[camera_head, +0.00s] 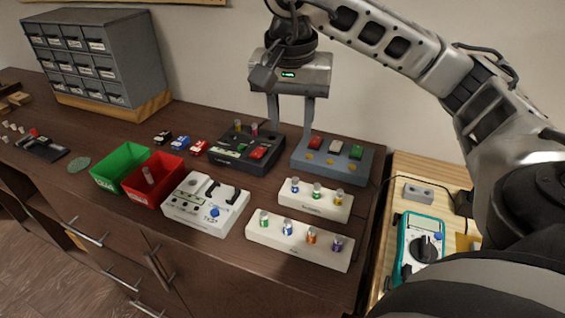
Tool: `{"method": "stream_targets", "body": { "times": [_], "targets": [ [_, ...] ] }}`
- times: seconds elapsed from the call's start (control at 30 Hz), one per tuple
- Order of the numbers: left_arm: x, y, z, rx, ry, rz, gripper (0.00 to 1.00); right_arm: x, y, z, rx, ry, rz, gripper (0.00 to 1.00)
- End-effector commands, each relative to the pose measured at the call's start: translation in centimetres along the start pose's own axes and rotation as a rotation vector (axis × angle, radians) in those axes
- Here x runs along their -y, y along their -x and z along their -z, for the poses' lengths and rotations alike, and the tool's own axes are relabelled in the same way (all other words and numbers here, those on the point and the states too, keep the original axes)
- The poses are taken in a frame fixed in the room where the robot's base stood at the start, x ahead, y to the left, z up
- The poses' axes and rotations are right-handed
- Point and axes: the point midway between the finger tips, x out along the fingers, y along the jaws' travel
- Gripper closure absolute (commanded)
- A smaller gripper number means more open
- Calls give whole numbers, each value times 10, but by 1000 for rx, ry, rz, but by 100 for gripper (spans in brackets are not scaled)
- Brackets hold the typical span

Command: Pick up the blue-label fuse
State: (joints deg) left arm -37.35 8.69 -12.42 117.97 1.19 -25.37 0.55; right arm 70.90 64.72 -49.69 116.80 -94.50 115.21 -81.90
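Two white racks stand at the front right of the bench in the head view. The rear rack (313,207) holds three small upright cylinders, one with a blue band (295,186), one green and one yellow. The front rack (297,250) holds several wider cylinders, one with a blue band (287,227). The labels are too small to tell which blue-banded piece is the fuse. My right gripper (291,122) points down with its fingers apart and nothing between them. It is above and behind the racks, near the gap between the black and grey-blue units. My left gripper is not in view.
A black unit (233,159) and a grey-blue unit (357,172) stand behind the racks. A white tester (187,213), a red bin (140,192) and a green bin (107,177) are to the left. A multimeter (405,259) lies on the side table.

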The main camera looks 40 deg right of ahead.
Motion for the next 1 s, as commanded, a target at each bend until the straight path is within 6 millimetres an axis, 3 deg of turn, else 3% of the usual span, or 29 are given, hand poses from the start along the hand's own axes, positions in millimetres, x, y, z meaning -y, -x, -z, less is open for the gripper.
{"method": "stream_targets", "body": {
  "times": [0.03,0.1,0.3,0.67,1.0],
  "targets": [
    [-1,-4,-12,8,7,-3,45,0,-18,-2,5,1,-4,62],
    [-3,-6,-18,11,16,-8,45,0,-35,-2,7,2,-5,62],
    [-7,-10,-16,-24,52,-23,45,-1,-75,-2,6,1,-3,62],
    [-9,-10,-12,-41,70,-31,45,-2,-103,-2,3,1,-2,62],
    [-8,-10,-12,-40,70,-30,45,-7,-144,-6,2,2,-1,62]
  ]
}}
